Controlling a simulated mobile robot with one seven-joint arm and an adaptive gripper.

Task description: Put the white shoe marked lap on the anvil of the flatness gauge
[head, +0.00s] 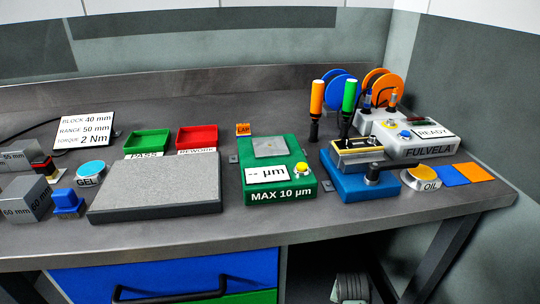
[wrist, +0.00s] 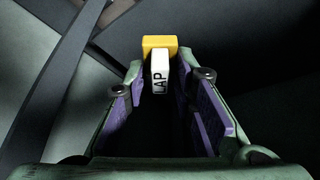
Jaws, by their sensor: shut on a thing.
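In the wrist view my gripper (wrist: 159,76) is shut on the white shoe marked LAP (wrist: 158,85), held between the purple-padded fingertips. An orange-yellow block (wrist: 159,42) shows just beyond the shoe; I cannot tell whether it is part of it. In the head view the green flatness gauge (head: 276,185) stands near the middle of the bench, labelled MAX 10 µm. Its grey anvil (head: 270,147) is on top and bare. The gauge display (head: 267,173) reads "-- µm". The held shoe cannot be made out in the head view.
A grey surface plate (head: 155,185) lies left of the gauge, with green PASS and red REWORK trays (head: 197,138) behind it. An orange LAP tag (head: 243,129) stands behind the gauge.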

